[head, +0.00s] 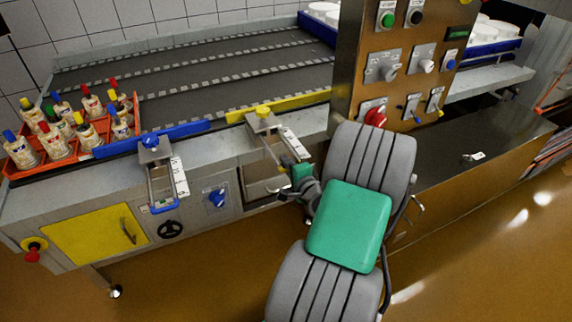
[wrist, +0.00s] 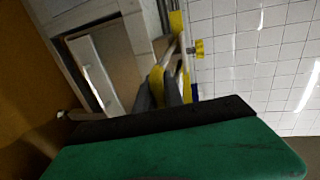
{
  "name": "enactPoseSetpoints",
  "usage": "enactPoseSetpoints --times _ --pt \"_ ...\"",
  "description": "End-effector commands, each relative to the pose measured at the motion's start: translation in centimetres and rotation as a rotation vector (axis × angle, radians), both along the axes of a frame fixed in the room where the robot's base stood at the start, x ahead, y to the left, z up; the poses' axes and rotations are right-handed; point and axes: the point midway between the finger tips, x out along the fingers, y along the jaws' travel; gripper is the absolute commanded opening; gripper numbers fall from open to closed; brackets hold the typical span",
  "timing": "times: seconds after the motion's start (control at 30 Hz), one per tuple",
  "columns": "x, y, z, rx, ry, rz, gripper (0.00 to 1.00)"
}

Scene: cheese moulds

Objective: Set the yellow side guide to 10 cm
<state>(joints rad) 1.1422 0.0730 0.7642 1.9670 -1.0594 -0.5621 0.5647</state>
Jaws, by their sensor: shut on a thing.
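The yellow side guide (head: 290,103) lies along the near edge of the conveyor in the head view. Its bracket has a yellow knob (head: 263,111) on top and a white scale (head: 294,146) beside it. The scale's marks are too small to read. My gripper (head: 287,164) is at the front end of the guide's bracket, low at the conveyor's near side. In the wrist view, my gripper's fingers (wrist: 172,92) are shut on a yellow part of the guide. The yellow knob also shows in the wrist view (wrist: 197,48). My arm hides part of the conveyor front.
A blue side guide (head: 180,131) with its own scale (head: 180,176) sits to the left. An orange crate (head: 60,163) of bottles stands at the far left. A control panel (head: 400,70) with knobs and switches rises right behind my arm.

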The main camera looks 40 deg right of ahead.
Motion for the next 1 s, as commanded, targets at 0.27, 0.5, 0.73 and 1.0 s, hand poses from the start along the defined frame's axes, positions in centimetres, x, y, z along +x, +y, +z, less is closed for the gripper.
enactPoseSetpoints --times 0.27,0.5,0.73,1.0 --pt "0.5 -0.1 0.0 0.000 0.001 0.002 0.00" --pt "5.6 -1.5 0.1 -0.002 0.004 0.007 0.00" --pt "9.3 -2.7 0.0 0.000 0.001 0.001 0.00" --pt "9.6 -2.9 0.0 0.000 0.001 -0.001 0.00"
